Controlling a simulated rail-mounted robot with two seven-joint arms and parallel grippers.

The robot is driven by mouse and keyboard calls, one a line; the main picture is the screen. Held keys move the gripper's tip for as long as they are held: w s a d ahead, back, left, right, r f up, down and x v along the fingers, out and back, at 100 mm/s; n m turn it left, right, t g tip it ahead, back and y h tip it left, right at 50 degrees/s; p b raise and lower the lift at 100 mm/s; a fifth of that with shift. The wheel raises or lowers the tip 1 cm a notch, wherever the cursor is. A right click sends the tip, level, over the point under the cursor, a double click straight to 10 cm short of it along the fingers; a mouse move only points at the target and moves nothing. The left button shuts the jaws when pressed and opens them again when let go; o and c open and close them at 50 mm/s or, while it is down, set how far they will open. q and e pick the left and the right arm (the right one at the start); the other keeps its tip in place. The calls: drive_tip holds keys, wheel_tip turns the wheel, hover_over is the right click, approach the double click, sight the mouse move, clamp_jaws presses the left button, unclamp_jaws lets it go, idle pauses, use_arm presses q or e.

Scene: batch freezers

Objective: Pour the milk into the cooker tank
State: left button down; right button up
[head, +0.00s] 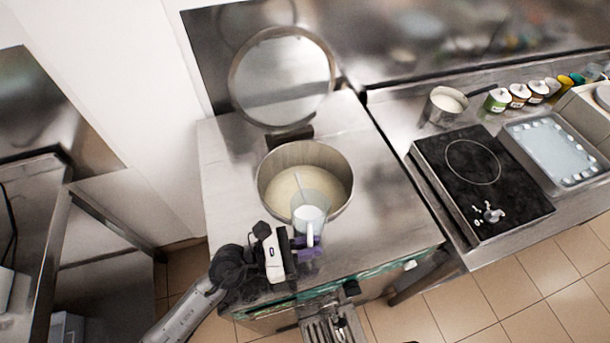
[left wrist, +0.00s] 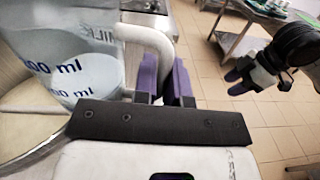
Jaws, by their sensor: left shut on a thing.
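The milk jug (head: 313,200) is clear, with white milk low inside and a white handle. It is over the front rim of the cooker tank, and how far it tilts is hard to tell. In the left wrist view the jug (left wrist: 75,45) shows blue ml markings. My left gripper (head: 308,247) is shut on its handle with purple fingers. The cooker tank (head: 338,160) is a round steel pot holding pale cream liquid. A thin pale streak shows above the liquid; I cannot tell what it is. My right gripper (left wrist: 240,80) shows in the left wrist view; its opening is unclear.
The round tank lid (head: 282,80) stands open behind the tank. To the right are a black hob (head: 480,180), a steel pot (head: 445,105), a tray (head: 560,150) and several small jars (head: 520,95). The steel top right of the tank is clear.

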sight(309, 191)
use_arm(q)
drive_tip(key=shift+w+a+r+n+g+y+p, duration=0.15)
drive_tip(key=shift+w+r+n+p, duration=0.65)
drive_tip(key=shift+p, duration=1.05)
drive_tip(key=shift+w+d+r+n+g+y+p, duration=0.15)
drive_tip(key=shift+w+r+n+p, duration=0.3)
drive_tip(key=shift+r+n+p, duration=1)
drive_tip(key=shift+w+a+r+n+y+p, duration=0.15)
drive_tip(key=shift+w+r+n+p, duration=0.35)
drive_tip(key=shift+p, duration=1.75)
drive_tip(key=w+n+p, duration=0.1)
drive_tip(key=p, duration=0.1)
drive_tip(key=w+r+n+g+p, duration=0.1)
drive_tip(key=n+p, duration=0.1)
drive_tip(key=w+r+n+p, duration=0.1)
drive_tip(key=w+p, duration=0.1)
drive_tip(key=p, duration=0.1)
drive_tip(key=shift+w+a+r+n+y, duration=0.1)
drive_tip(key=shift+r+n+y, duration=0.1)
drive_tip(key=shift+n+y, duration=0.05)
drive_tip(key=shift+w+f, duration=0.15)
drive_tip(key=shift+f, duration=0.1)
drive_tip(key=shift+w+n+g+p, duration=0.3)
drive_tip(key=shift+n+p, duration=0.1)
drive_tip(key=shift+n, duration=0.1)
drive_tip(key=shift+w, duration=0.15)
drive_tip(key=shift+w+n+p, duration=0.35)
drive_tip(key=shift+n+p, duration=0.15)
drive_tip(key=shift+n, duration=0.2)
